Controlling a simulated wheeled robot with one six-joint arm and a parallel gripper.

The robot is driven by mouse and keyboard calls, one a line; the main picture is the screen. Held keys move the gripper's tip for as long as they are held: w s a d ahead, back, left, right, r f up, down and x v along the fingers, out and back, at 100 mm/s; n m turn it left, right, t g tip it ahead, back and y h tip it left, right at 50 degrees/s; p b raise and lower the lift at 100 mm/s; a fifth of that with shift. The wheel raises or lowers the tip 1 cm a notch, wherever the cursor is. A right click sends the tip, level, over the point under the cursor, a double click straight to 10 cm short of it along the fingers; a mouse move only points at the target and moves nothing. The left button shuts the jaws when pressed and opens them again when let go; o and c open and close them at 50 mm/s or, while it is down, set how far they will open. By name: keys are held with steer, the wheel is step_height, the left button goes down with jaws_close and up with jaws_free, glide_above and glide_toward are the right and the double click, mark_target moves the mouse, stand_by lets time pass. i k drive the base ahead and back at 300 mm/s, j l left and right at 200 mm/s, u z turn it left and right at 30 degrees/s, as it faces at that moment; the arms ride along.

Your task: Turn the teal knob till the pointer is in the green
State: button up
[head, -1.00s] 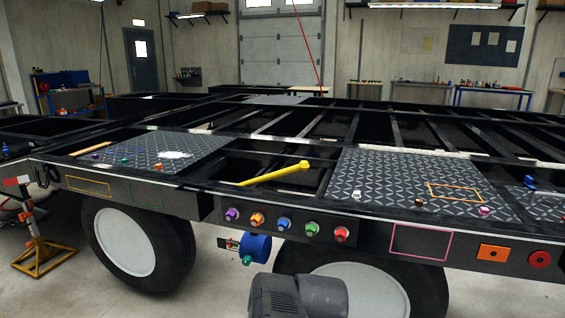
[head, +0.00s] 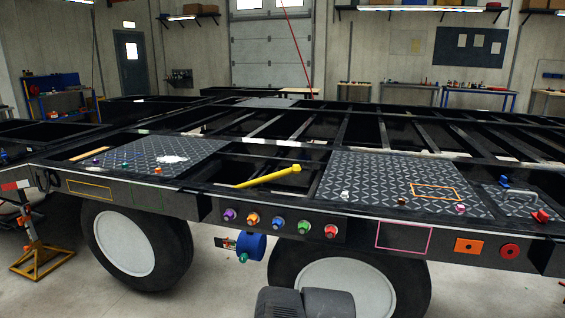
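The teal knob (head: 243,258) sits at the lower front of a blue cylinder (head: 251,245), which hangs under the trailer frame's side rail between the two wheels. A small plate (head: 225,243) with light and red parts juts from the cylinder's left side. It is too small to read a pointer or a green zone on it. A dark grey rounded part of my arm (head: 325,303) shows at the bottom edge, to the right of and below the knob. My gripper's fingers are not in view.
Purple, orange, blue, green and red knobs line the rail panel (head: 267,222) above the cylinder. A wheel (head: 133,243) stands left and another (head: 350,285) right of the cylinder. A yellow jack stand (head: 42,262) is at far left. Floor between the wheels looks clear.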

mark_target(244, 257)
steer(key=u, duration=0.35)
steer(key=i+l+u, duration=0.15)
steer(key=i, duration=0.35)
steer(key=i+l+u, duration=0.15)
steer(key=i+l, duration=0.3)
